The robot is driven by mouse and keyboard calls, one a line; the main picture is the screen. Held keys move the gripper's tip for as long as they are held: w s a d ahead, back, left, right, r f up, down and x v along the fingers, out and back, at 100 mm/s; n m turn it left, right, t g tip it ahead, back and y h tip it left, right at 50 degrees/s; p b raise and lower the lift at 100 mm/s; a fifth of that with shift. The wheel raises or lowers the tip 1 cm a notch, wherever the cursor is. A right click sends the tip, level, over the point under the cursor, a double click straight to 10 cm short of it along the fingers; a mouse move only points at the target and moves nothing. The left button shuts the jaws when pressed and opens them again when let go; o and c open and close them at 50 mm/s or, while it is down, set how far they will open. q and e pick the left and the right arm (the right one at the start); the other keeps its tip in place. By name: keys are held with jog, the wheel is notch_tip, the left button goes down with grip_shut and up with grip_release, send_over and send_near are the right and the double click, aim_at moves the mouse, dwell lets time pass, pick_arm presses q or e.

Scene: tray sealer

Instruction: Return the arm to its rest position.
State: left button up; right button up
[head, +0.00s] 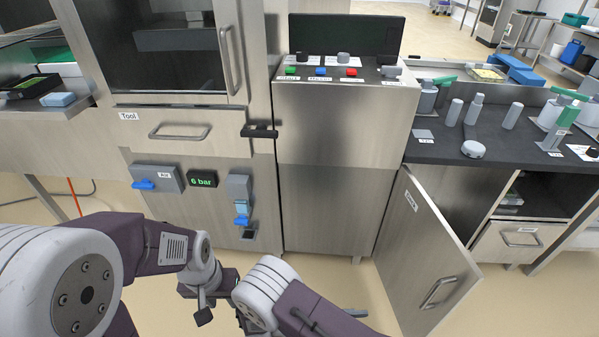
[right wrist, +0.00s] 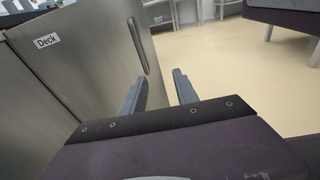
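My right gripper shows in the right wrist view (right wrist: 160,90) with its two grey fingers apart and nothing between them. It points past a steel door labelled "Deck" (right wrist: 85,70), with floor beyond. In the head view, only a grey tip of what looks like this gripper (head: 355,313) shows past the arm. My left arm comes in from the left in the head view, low in front of the machine. Its gripper (head: 204,314) is small, dark and partly hidden at the bottom, so its opening and any contents cannot be told.
An open cabinet door (head: 425,250) juts out at right of the machine, below a dark worktop (head: 500,145). A tool drawer (head: 180,131), a blue-handled valve (head: 158,179) and a "6 bar" display (head: 202,178) face my arms. Floor (head: 520,300) is clear at lower right.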

jog(key=w+d+r+m+y+p, duration=0.1)
jog(key=r+m+y+p, duration=0.7)
jog(key=r+p, duration=0.7)
jog(key=w+d+r+m+y+p, duration=0.1)
jog(key=r+m+y+p, duration=0.7)
jog(key=r+p, duration=0.8)
jog(key=shift+w+d+r+m+y, duration=0.4)
jog(key=shift+r+m, duration=1)
jog(key=shift+r, duration=3.05)
